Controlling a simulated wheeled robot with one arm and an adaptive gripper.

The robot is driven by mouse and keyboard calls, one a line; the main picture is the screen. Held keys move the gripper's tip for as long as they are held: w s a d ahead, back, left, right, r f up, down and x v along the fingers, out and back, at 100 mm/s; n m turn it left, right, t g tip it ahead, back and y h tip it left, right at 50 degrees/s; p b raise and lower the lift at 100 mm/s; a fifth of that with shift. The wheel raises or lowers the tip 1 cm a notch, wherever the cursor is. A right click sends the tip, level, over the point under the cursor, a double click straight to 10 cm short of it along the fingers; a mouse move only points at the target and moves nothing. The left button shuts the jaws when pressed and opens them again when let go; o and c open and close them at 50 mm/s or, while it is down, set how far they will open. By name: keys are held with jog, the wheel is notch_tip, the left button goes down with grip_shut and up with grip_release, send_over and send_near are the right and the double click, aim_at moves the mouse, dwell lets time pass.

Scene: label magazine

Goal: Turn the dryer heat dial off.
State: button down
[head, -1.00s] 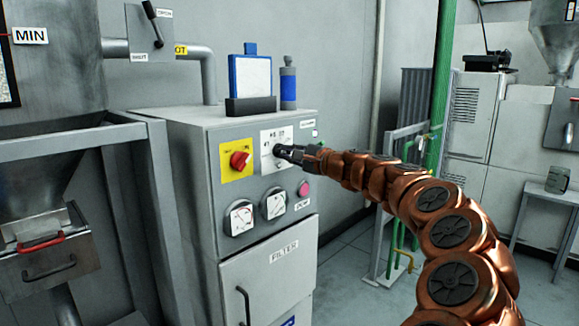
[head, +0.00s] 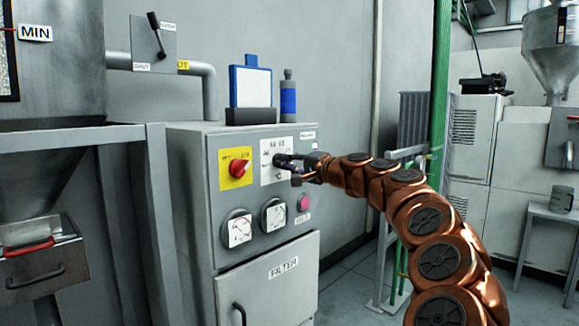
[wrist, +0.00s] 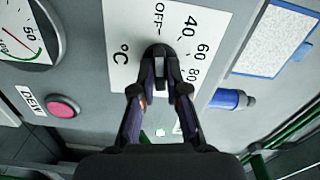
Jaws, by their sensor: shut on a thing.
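The black heat dial (head: 280,159) sits on a white scale plate on the front of the grey dryer cabinet. It also shows in the wrist view (wrist: 156,49), with OFF, 40, 60, 80 and °C printed around it. My gripper (head: 287,165) reaches in from the right. In the wrist view my gripper (wrist: 160,64) has its two fingers on either side of the dial's grip, shut on it. The fingers cover much of the dial, so I cannot tell exactly where it points.
A red rotary switch on a yellow plate (head: 236,169) is left of the dial. Two gauges (head: 238,228) and a pink button (head: 304,202) are below. A blue-framed board (head: 250,84) and a blue bottle (head: 288,97) stand on top. A green post (head: 440,100) rises behind my arm.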

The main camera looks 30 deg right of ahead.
jog(key=c, duration=1.2)
grip_release()
jog(key=v, duration=1.2)
